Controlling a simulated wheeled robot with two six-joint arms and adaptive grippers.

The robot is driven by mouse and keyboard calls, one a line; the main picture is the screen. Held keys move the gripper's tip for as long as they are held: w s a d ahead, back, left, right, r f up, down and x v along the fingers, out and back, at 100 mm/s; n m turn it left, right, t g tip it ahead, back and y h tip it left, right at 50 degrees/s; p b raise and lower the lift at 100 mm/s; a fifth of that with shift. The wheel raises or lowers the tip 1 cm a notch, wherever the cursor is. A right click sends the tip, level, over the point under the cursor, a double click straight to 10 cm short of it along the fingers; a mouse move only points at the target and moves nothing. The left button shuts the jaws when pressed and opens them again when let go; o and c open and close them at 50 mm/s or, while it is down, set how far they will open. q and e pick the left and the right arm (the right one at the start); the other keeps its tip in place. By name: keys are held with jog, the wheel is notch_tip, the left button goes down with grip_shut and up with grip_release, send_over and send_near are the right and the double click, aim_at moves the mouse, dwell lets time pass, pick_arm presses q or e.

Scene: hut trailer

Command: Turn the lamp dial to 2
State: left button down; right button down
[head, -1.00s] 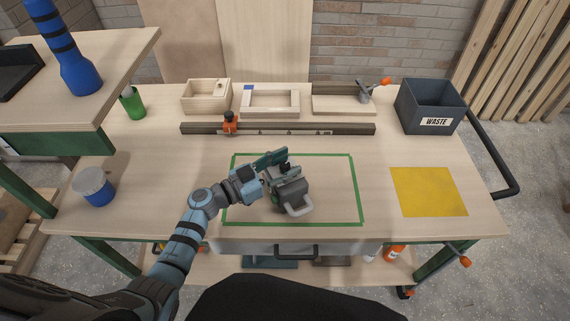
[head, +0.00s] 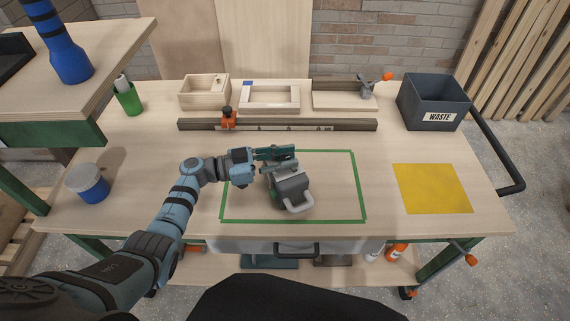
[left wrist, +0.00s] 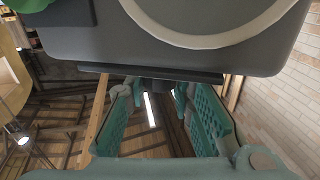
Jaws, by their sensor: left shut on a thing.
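The lamp, a dark grey box (head: 292,188) with a pale handle at its front, stands inside the green tape rectangle (head: 362,190) on the workbench. My left gripper (head: 284,157) is at the lamp's top, its teal fingers reaching in from the left. In the left wrist view, the lamp body (left wrist: 170,45) with a pale ring fills the top. The fingers (left wrist: 158,100) stand either side of a dark part below the body, likely the dial. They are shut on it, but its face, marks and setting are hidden. My right gripper is not in view.
A wooden rail with an orange stop (head: 229,118) lies behind the lamp. Further back are a wooden box (head: 204,92) and a grey waste bin (head: 435,100). A blue-based jar (head: 92,184) stands left, a yellow sheet (head: 432,188) lies right. Bench between lamp and sheet is clear.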

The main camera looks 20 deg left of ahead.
pick_arm(q)
jog(key=shift+s, duration=0.2)
jog(key=c, duration=1.4)
grip_release()
jog(key=shift+w, duration=0.1)
jog(key=shift+o, duration=0.2)
jog(key=v, duration=1.2)
jog(key=shift+f, duration=0.1)
